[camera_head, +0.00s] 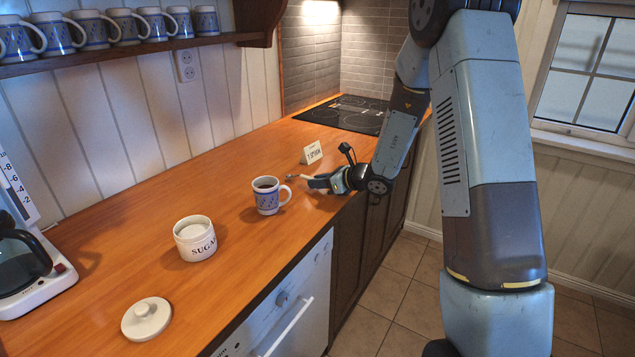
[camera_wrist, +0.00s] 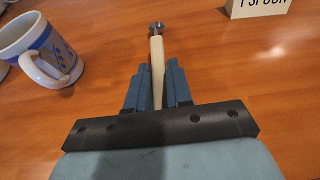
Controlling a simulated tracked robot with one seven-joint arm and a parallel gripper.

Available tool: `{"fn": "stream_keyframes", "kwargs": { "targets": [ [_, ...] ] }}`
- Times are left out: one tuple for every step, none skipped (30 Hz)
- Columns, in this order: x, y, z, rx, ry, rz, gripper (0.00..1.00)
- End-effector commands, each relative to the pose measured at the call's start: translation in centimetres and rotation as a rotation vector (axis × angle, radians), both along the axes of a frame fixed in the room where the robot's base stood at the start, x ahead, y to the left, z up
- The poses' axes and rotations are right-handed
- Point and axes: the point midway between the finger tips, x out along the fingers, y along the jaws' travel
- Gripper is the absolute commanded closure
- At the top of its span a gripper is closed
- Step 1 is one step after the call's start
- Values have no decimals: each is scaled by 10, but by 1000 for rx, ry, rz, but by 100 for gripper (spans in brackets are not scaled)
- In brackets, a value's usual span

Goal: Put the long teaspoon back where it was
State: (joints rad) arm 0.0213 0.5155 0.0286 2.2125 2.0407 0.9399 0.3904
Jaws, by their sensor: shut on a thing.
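My gripper (camera_wrist: 159,90) is shut on the long teaspoon (camera_wrist: 157,60), holding its pale handle between the blue fingers. The spoon's small metal bowl points away from me in the wrist view. In the head view the gripper (camera_head: 308,180) is low over the counter near its front edge, and the spoon's end (camera_head: 291,177) shows just left of it. I cannot tell whether the spoon touches the counter. A small white card (camera_head: 312,152), which reads "1 SPOON" in the wrist view (camera_wrist: 258,6), stands behind the gripper.
A blue-and-white mug (camera_head: 267,197) with dark liquid stands left of the gripper. A sugar pot (camera_head: 195,240), its loose lid (camera_head: 147,318) and a coffee maker (camera_head: 30,265) are further left. A black hob (camera_head: 350,113) is at the back. Counter between mug and card is clear.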

Motion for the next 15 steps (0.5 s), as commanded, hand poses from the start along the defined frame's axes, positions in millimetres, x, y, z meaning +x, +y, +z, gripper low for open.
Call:
{"fn": "stream_keyframes", "kwargs": {
  "targets": [
    [0,0,-1,1,1,0,100],
    [0,0,-1,1,1,0,100],
    [0,0,-2,1,1,0,100],
    [0,0,-3,1,1,0,100],
    [0,0,-3,1,1,0,100],
    [0,0,-4,1,1,1,100],
    [0,0,-4,1,1,1,100],
    [0,0,-5,1,1,1,100],
    [0,0,-5,1,1,1,100],
    [0,0,-6,1,1,1,100],
    [0,0,-6,1,1,1,100],
    [0,0,-7,1,1,1,100],
    [0,0,-8,1,1,1,100],
    [0,1,-8,0,0,1,100],
    [0,1,-9,0,0,1,100]
  ]
}}
